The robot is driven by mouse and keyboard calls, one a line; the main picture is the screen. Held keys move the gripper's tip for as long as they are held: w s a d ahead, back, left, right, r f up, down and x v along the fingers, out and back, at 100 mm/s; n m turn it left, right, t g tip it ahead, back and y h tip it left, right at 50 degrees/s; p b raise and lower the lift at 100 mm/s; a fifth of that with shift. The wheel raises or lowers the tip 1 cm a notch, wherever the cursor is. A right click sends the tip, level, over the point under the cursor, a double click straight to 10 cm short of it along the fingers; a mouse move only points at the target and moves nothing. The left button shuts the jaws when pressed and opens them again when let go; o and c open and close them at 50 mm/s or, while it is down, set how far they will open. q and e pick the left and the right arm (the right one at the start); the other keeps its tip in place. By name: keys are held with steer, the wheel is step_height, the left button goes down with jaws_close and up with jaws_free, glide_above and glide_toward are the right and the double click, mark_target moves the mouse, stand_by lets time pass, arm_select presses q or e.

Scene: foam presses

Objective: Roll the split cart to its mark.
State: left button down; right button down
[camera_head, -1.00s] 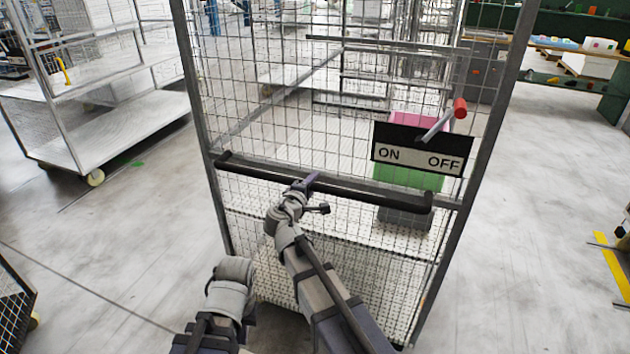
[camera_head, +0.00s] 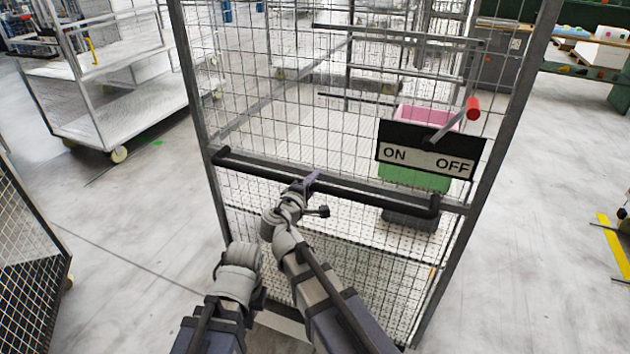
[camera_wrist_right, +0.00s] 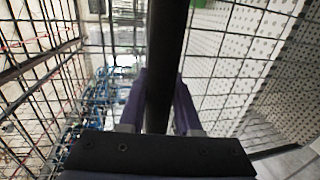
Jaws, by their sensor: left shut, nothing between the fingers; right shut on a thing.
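The split cart is a tall wire-mesh cage cart (camera_head: 340,90) with a black push bar (camera_head: 370,191) across its near side. My right gripper (camera_head: 309,182) is shut on the push bar, near its middle; in the right wrist view the purple fingers (camera_wrist_right: 157,105) lie on both sides of the black bar. My left gripper (camera_head: 258,296) is low, in front of the cart's lower left, apart from the bar; its fingers are hard to make out. An ON/OFF plate (camera_head: 428,151) with a red-tipped lever (camera_head: 473,108) is on the cart's right side.
Pink (camera_head: 430,116) and green (camera_head: 412,176) boxes show through the mesh. A shelf trolley (camera_head: 125,118) stands at the left, and another mesh cage (camera_head: 30,270) at the lower left. A yellow floor strip (camera_head: 611,240) lies at the right, with clear floor before it.

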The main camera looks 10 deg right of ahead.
steer(key=shift+s+a+f, duration=0.15)
steer(key=shift+s+a, duration=0.05)
steer(key=shift+a, duration=0.05)
steer(key=c, duration=0.8)
jaws_free()
steer(key=shift+w, duration=0.15)
steer(key=shift+o, duration=1)
